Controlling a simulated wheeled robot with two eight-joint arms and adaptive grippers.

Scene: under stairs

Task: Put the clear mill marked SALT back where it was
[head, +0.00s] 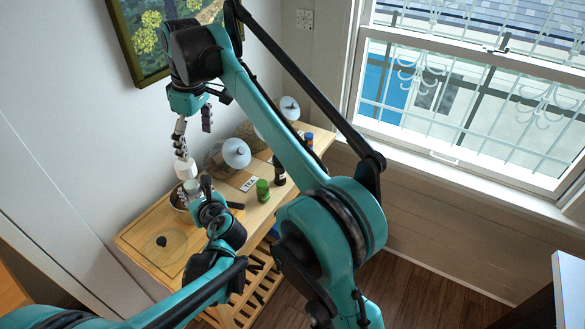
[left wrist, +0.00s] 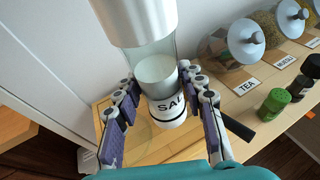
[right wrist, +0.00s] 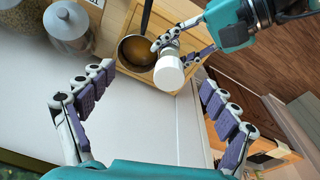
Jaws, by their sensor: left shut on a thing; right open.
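The clear mill marked SALT (left wrist: 155,68) has a pale cap and a white band with black letters, partly hidden by my fingers. My left gripper (left wrist: 165,100) is shut around its lower body. In the head view the left gripper (head: 195,190) holds the mill, white cap (head: 186,168) up, over the left part of the wooden table. My right gripper (head: 193,128) is open above the mill's cap. In the right wrist view the cap (right wrist: 168,73) shows beyond the open, empty right fingers (right wrist: 155,105), apart from them.
A pan (right wrist: 137,50) with brownish contents sits on the wooden table beside the mill. A round-grooved board (head: 165,246) lies at the left end. Tilted jars (left wrist: 243,42) with labels such as TEA, a green-capped jar (head: 262,190) and a dark bottle (head: 279,172) stand further right.

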